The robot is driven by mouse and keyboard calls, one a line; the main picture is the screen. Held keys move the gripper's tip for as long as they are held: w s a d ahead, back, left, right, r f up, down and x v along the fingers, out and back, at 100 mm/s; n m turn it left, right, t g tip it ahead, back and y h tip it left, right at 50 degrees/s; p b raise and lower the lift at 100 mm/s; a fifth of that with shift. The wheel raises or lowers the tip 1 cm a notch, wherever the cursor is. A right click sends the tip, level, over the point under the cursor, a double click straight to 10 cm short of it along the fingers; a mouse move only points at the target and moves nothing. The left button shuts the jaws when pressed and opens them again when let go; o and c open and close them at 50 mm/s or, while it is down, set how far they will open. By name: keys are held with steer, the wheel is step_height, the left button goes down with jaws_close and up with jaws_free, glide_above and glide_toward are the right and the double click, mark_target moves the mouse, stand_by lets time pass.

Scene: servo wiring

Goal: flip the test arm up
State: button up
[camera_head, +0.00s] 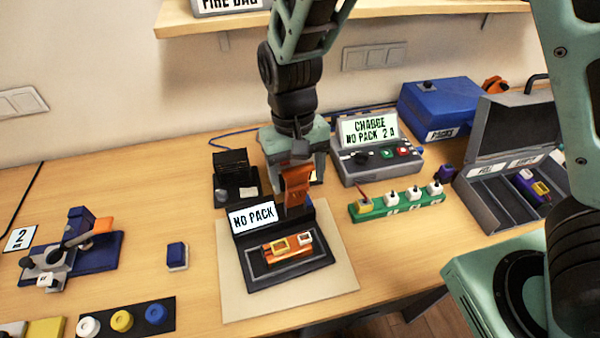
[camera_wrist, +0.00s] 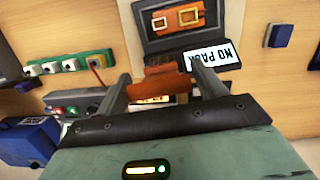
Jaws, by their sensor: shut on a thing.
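The tester (camera_head: 320,266) is a black unit on a pale mat, with a display (camera_head: 253,217) reading NO PACK. An orange pack with two framed windows (camera_head: 288,246) lies in its tray and also shows in the wrist view (camera_wrist: 176,20). An orange arm, which looks like the test arm (camera_head: 297,184), stands raised at the tester's back; its lower end is partly hidden. My gripper (camera_wrist: 160,84) is shut on this orange arm, with one finger on each side of it in the wrist view (camera_wrist: 160,76).
A charger (camera_head: 375,165) reading NO PACK and a green strip with white knobs (camera_head: 397,201) are at right. A grey case (camera_head: 480,205) and blue box (camera_head: 440,108) stand farther right. A dark block (camera_head: 232,172) sits close left of my gripper. A small blue block (camera_head: 177,256) lies left of the mat.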

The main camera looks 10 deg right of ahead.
steer(key=shift+w, duration=0.1)
steer(key=o, duration=1.3)
steer(key=shift+r, duration=0.15)
step_height(320, 180, up, 17)
steer(key=w+b, duration=0.2)
steer(key=b, duration=0.1)
steer(key=shift+w+a, duration=0.2)
steer(key=shift+w, duration=0.2)
